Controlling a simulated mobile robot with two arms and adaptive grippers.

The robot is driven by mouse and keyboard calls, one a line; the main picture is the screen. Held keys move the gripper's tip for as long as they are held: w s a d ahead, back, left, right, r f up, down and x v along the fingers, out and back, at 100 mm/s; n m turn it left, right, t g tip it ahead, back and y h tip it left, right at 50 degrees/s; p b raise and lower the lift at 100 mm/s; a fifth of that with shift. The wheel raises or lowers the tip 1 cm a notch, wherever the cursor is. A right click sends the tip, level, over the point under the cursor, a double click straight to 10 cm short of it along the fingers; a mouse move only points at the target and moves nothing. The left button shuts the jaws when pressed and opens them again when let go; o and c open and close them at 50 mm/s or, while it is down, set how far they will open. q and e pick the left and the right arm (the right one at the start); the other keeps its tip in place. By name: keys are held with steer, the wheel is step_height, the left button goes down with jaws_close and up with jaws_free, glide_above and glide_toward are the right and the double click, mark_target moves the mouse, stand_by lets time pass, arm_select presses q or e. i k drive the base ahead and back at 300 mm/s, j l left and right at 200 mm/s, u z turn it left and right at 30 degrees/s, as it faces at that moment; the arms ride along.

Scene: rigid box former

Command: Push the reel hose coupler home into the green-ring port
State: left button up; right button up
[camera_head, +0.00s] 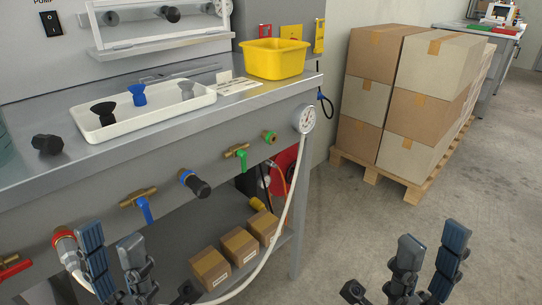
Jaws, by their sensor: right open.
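The green-ring port (269,136) is a short brass fitting on the grey bench front, right of a green-handled valve. Nothing is seated in it. A red reel (286,170) shows partly behind the bench leg, with an orange hose (281,186) hanging by it. A yellow fitting (257,204) lies low beneath the bench; I cannot tell if it is the reel hose's coupler. My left gripper (111,236) is open at the lower left, in front of the bench. My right gripper (433,238) is open and empty at the lower right, above bare floor.
A blue-ringed port holds a black fitting (197,185). A red-ringed fitting (65,243) is close to my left gripper. A white hose (286,217) hangs from the gauge (306,120). Small boxes (239,244) sit on the lower shelf. Stacked cartons (420,115) stand behind.

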mark_target(269, 163)
steer(key=i+l, duration=0.2)
steer(key=l, duration=0.15)
steer(key=i+l+u, duration=0.1)
steer(key=i+l, duration=0.25)
steer(key=l, duration=0.35)
steer(key=i+l+u, duration=0.2)
steer(key=i+l, duration=0.15)
steer(key=l, duration=0.35)
steer(key=i+l, duration=0.15)
steer(key=l, duration=0.2)
steer(key=i+l+u, duration=0.1)
steer(key=l, duration=0.3)
steer(key=i+l, duration=0.2)
steer(key=l, duration=0.2)
